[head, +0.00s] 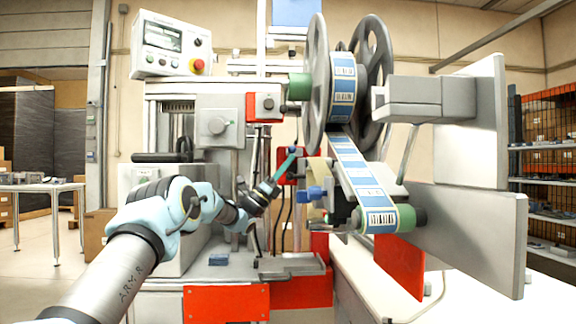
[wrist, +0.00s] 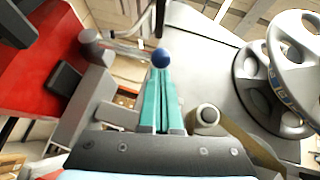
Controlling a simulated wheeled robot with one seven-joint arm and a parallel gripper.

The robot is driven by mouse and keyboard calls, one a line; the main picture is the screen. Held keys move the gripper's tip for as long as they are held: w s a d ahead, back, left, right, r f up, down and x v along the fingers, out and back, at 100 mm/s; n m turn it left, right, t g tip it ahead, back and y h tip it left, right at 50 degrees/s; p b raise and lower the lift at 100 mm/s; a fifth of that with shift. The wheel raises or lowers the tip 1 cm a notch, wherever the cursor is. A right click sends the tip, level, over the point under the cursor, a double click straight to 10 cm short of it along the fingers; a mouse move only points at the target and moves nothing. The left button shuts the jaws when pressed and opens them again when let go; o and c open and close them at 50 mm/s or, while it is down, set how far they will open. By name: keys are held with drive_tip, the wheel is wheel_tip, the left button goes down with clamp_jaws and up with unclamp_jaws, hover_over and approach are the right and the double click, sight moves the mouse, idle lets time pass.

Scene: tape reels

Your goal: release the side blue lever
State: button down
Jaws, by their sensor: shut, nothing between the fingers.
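A small round blue knob (wrist: 161,57) shows in the wrist view, right at the tips of my gripper (wrist: 160,76). In the head view my gripper (head: 291,156) points up and right towards the red block beside the label reel.
The label reel (head: 343,88) hangs above, and the label strip (head: 358,172) runs down to a green-ended roller (head: 405,218). A grey bracket (head: 290,265) lies below. A control box (head: 170,46) stands upper left.

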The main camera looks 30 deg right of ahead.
drive_tip(key=shift+s+a+r+n+t+p, duration=0.15)
drive_tip(key=shift+r+n+t, duration=0.2)
drive_tip(key=shift+n+t, duration=0.3)
drive_tip(key=shift+w+r+n+t+p, duration=0.1)
drive_tip(key=shift+r+n+t+p, duration=0.15)
drive_tip(key=shift+n+t, duration=0.35)
drive_tip(key=shift+s+a+r+n+t+p, duration=0.1)
drive_tip(key=shift+r+n+t, duration=0.3)
drive_tip(key=shift+n+t, duration=0.25)
wheel_tip(320, 180, up, 5)
drive_tip(key=n+t+y+p, duration=0.1)
drive_tip(key=n+t+p, duration=0.1)
drive_tip(key=n+t, duration=0.1)
drive_tip(key=n+t+y+p, duration=0.2)
drive_tip(key=n+t+p, duration=0.1)
drive_tip(key=n, duration=0.1)
drive_tip(key=shift+d+f+n, duration=0.1)
drive_tip(key=shift+f+n, duration=0.1)
drive_tip(key=shift+n, duration=0.1)
drive_tip(key=shift+w+d+r+n+t+y+p, duration=0.1)
drive_tip(key=shift+w+r+n+t+y+p, duration=0.15)
drive_tip(key=shift+r+p, duration=0.3)
drive_tip(key=shift+w+d+r+n+t+y+p, duration=0.1)
drive_tip(key=shift+r+n+t+y+p, duration=0.15)
drive_tip(key=shift+r+p, duration=0.2)
drive_tip(key=shift+w+d+r+n+t+y+p, duration=0.1)
drive_tip(key=shift+w+r+n+t+y+p, duration=0.15)
drive_tip(key=shift+r+p, duration=0.3)
